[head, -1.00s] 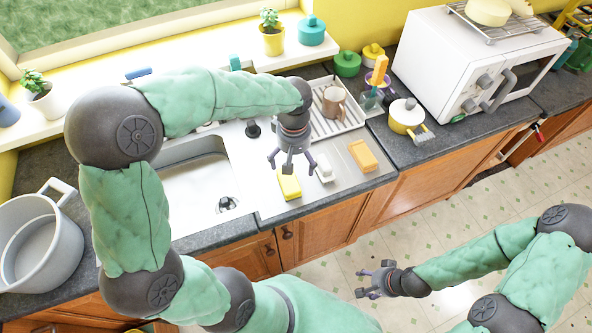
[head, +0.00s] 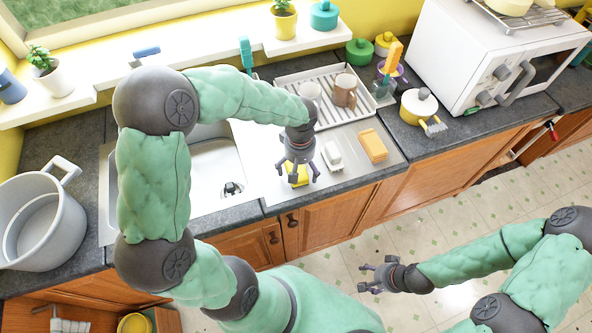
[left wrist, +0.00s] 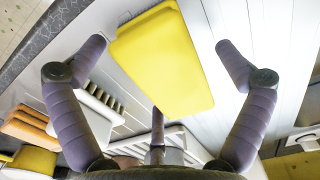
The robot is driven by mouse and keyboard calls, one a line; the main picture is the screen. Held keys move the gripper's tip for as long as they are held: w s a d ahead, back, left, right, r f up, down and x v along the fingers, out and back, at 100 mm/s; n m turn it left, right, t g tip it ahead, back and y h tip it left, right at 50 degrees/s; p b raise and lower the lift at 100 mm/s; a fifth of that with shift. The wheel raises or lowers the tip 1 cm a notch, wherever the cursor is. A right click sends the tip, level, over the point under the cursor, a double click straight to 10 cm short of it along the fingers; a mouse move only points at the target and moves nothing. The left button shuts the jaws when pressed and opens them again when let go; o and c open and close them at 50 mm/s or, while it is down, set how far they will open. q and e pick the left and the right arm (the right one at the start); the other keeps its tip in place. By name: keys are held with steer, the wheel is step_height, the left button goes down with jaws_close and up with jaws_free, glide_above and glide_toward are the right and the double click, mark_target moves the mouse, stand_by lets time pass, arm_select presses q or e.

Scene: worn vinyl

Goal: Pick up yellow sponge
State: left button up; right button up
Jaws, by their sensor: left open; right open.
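The yellow sponge (head: 298,176) lies on the steel drainboard right of the sink, partly hidden by my left gripper in the head view. In the left wrist view the yellow sponge (left wrist: 163,58) fills the middle, between the spread fingers. My left gripper (head: 299,174) points down over the sponge. It is open, with a finger on either side and visible gaps to the sponge in the left wrist view (left wrist: 160,55). My right gripper (head: 364,279) is open and empty, over the floor away from the counter.
A white brush-like item (head: 332,156) lies close right of the sponge, and an orange sponge-like block (head: 373,146) farther right. A dish rack (head: 318,76) with mugs stands behind. The sink basin (head: 205,185) is to the left, a large grey pot (head: 40,225) farther left.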

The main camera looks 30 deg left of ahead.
arm_select(q)
steer(key=c, duration=1)
steer(key=shift+c, duration=0.2)
steer(key=shift+r, duration=0.1)
steer(key=shift+r, duration=0.2)
step_height(320, 180, up, 3)
steer(key=shift+d+r+p, duration=0.1)
steer(key=shift+r+p, duration=0.05)
steer(key=shift+p, duration=0.5)
steer(key=s+r, duration=0.1)
steer(key=s+d+r+p, duration=0.1)
steer(key=r, duration=0.1)
steer(key=s+r, duration=0.2)
steer(key=shift+d+r, duration=0.1)
steer(key=shift+d, duration=0.3)
steer(key=s+d+r, duration=0.1)
steer(key=s, duration=0.2)
steer(key=s+d+r+p, duration=0.1)
steer(key=s, duration=0.1)
steer(key=s+d+r, duration=0.1)
steer(key=s+r, duration=0.1)
steer(key=s, duration=0.1)
steer(key=shift+s+d+p, duration=0.35)
steer(key=shift+d+p, duration=0.05)
